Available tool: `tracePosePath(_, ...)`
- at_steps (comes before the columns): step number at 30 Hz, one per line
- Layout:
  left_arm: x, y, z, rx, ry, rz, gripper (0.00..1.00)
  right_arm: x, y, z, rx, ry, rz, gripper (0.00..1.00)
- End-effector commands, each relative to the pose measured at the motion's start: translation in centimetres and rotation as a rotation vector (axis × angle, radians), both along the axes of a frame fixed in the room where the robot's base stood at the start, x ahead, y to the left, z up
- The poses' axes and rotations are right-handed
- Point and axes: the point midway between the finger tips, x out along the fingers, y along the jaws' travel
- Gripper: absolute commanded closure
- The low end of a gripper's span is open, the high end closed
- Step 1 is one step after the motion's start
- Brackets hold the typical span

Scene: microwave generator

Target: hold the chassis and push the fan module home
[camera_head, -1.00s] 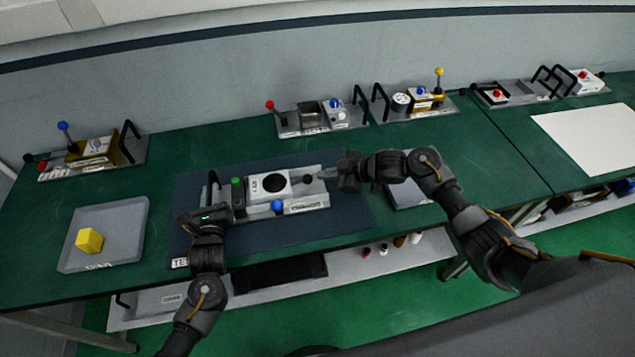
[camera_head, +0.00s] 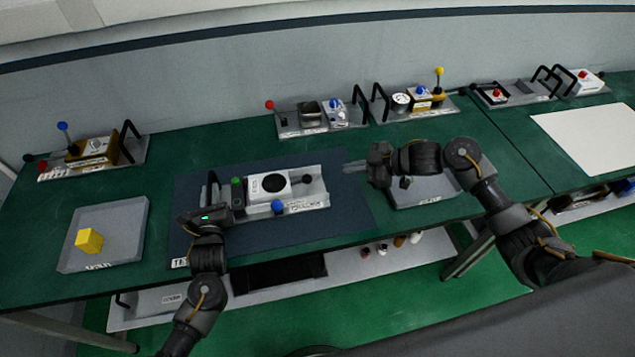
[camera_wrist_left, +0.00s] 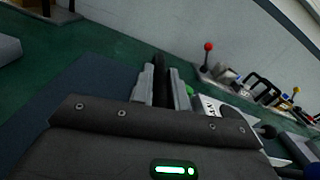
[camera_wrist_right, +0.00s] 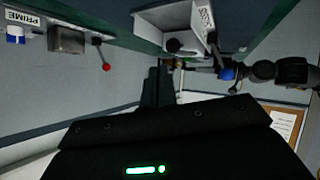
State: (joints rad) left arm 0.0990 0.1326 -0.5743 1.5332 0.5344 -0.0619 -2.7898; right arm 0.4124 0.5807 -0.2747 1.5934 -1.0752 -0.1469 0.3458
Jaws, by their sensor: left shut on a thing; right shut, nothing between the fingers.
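The grey chassis (camera_head: 318,200) lies on the dark mat, with a black upright handle (camera_head: 213,182) at its left end. The white fan module (camera_head: 255,190) with a round black opening sits in the chassis, near a green-topped post. A dark knob (camera_head: 308,179) stands to its right. Whether the module is fully seated is too small to tell. My left gripper (camera_head: 212,203) is shut on the chassis handle; its fingers also show in the left wrist view (camera_wrist_left: 160,88). My right gripper (camera_head: 352,166) is shut, empty and apart from the chassis, to its right.
A blue knob (camera_head: 277,206) is at the chassis front. Another tray (camera_head: 432,190) lies under my right arm. Several fixtures with handles and levers line the back. The mat (camera_head: 300,226) is clear in front.

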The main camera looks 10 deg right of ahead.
Motion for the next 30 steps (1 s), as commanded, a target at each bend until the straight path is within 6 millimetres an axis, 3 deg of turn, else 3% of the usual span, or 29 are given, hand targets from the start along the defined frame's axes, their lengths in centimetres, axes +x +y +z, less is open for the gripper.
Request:
tracePosePath(3,-0.2,0.0,-0.6,0.002,0.012,-0.001,1.00,-1.1,-1.8,1.1,-0.002,-0.001,-0.002,1.00)
tracePosePath(9,-0.2,0.0,-0.6,0.002,0.012,-0.001,1.00,-2.3,-3.5,2.3,0.000,-0.001,0.000,1.00)
tracePosePath(20,-0.2,0.0,-0.6,0.002,0.012,-0.001,1.00,-2.5,-3.9,2.7,0.001,0.000,0.000,1.00)
tracePosePath(21,-0.2,0.0,-0.6,0.002,0.012,-0.001,0.80,-2.5,-3.9,2.7,0.001,0.000,0.000,1.00)
tracePosePath(24,-0.1,0.0,-0.5,0.002,0.009,-0.001,0.67,-2.5,-3.9,2.7,0.001,0.000,0.000,1.00)
tracePosePath(26,-0.1,0.0,-0.4,0.001,0.008,-0.002,0.59,-2.5,-3.9,2.7,0.001,0.000,0.000,1.00)
tracePosePath(30,-0.1,0.0,-0.2,0.001,0.005,-0.001,0.59,-2.5,-3.8,2.7,0.001,0.000,0.000,1.00)
